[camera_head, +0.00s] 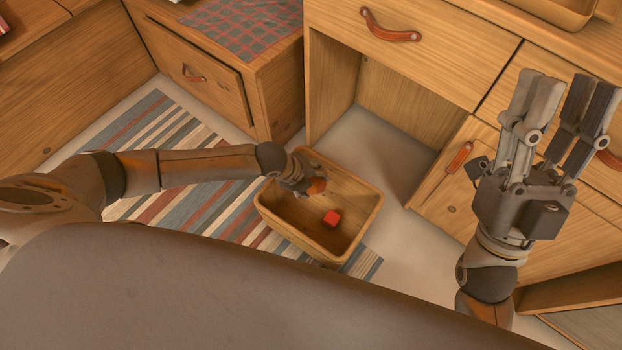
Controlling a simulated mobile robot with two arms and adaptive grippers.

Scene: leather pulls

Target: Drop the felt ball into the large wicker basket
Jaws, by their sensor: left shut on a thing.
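The large basket (364,222) is a tan open-topped bin on the floor, partly over the striped rug. My right gripper (566,100) is raised at the right, fingers up, open and empty.
Wooden drawer fronts with leather pulls (390,28) stand behind, with an open kneehole in the desk. A striped rug (190,200) lies under my left arm. A checked cloth (243,25) covers a cabinet top.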

